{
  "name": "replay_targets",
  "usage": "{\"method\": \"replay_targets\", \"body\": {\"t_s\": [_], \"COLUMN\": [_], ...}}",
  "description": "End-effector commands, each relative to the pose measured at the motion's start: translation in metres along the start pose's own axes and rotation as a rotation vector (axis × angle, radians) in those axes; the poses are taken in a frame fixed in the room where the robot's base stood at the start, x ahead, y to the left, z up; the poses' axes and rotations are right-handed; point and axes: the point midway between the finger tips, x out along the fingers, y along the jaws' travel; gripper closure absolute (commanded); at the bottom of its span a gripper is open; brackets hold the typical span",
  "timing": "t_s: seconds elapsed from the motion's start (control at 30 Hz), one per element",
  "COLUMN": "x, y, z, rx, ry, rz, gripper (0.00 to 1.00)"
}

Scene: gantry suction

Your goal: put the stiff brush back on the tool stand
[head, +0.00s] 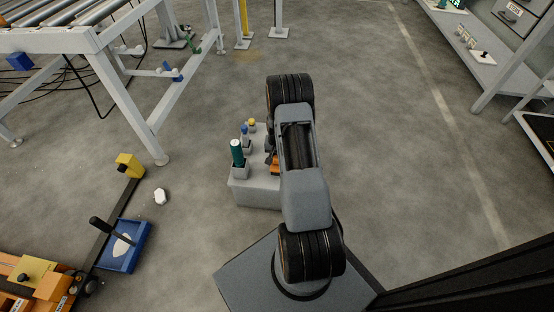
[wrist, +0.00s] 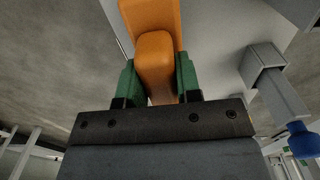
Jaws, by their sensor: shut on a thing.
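My gripper (wrist: 157,70) is shut on an orange block-like handle (wrist: 155,58), which I take to be the stiff brush; its green finger pads press both sides. No bristles show. In the head view the orange brush (head: 275,166) shows in part beside my arm, over or at the right part of the grey tool stand (head: 258,194). My arm hides the gripper and that side of the stand there. In the wrist view the stand's pale surface (wrist: 215,40) lies beyond the brush. I cannot tell whether the brush touches the stand.
The stand holds a green tool (head: 237,153), a blue one (head: 245,133) and a yellow-topped one (head: 252,123). A blue tray (head: 133,258) and a white lump (head: 160,196) lie on the floor left. A conveyor frame (head: 125,95) stands upper left.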

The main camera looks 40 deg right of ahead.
Motion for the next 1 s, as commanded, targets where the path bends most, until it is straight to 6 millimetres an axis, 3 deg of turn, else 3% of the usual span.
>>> {"method": "replay_targets", "body": {"t_s": [0.1,0.53,0.57,0.8,1.0], "x": [0.021,0.025,0.025,0.024,0.024], "y": [0.0,0.0,0.0,0.0,0.0], "z": [0.0,0.0,0.0,0.0,0.0], "rx": [0.0,-0.001,-0.001,-0.001,-0.001], "ry": [0.0,0.001,0.0,0.0,0.0], "rz": [0.0,0.0,0.0,0.0,0.0], "gripper": [1.0,1.0,0.68,0.44,0.43]}}
